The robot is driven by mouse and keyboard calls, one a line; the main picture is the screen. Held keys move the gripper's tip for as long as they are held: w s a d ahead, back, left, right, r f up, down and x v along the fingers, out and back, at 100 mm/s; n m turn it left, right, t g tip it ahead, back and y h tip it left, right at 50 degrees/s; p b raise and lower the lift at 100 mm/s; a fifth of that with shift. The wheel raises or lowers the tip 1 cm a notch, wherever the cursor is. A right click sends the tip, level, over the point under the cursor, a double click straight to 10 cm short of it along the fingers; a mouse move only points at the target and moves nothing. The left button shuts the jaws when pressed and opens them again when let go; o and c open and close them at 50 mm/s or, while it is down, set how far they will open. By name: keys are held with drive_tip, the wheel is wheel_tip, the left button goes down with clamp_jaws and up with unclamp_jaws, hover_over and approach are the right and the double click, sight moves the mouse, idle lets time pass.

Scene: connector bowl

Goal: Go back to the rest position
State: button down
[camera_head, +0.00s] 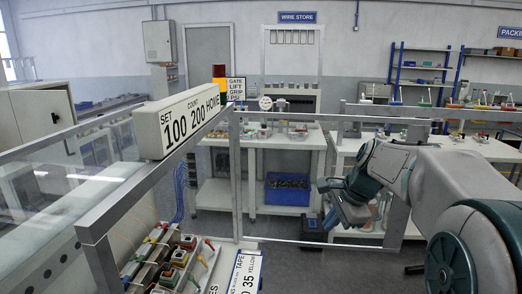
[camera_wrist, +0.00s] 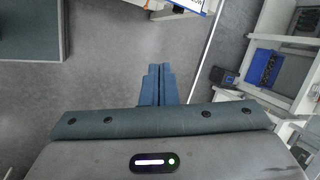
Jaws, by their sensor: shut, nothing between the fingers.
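My gripper (camera_head: 330,208) hangs at the end of my arm at the right of the head view, in front of the far work table. In the wrist view my gripper's two blue-grey fingers (camera_wrist: 157,85) lie side by side, closed together with nothing between them. Only grey floor shows beyond the fingertips.
A clear-panelled guard rail (camera_head: 300,243) with metal posts crosses in front. A blue bin (camera_head: 287,190) stands on the far table's lower shelf, and also shows in the wrist view (camera_wrist: 262,68). Coloured connectors (camera_head: 178,258) sit at the lower left.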

drive_tip(key=s+f+n+h, duration=0.1)
drive_tip(key=s+f+n, duration=0.2)
drive_tip(key=s+n, duration=0.4)
drive_tip(key=s+a+f+n+h, duration=0.1)
drive_tip(key=s+f+n, duration=0.3)
drive_tip(key=s, duration=1.2)
drive_tip(key=n+h, duration=0.1)
drive_tip(key=n, duration=0.2)
drive_tip(key=shift+s+a+n, duration=0.3)
drive_tip(key=shift+s+n, duration=0.05)
drive_tip(key=shift+n, duration=0.05)
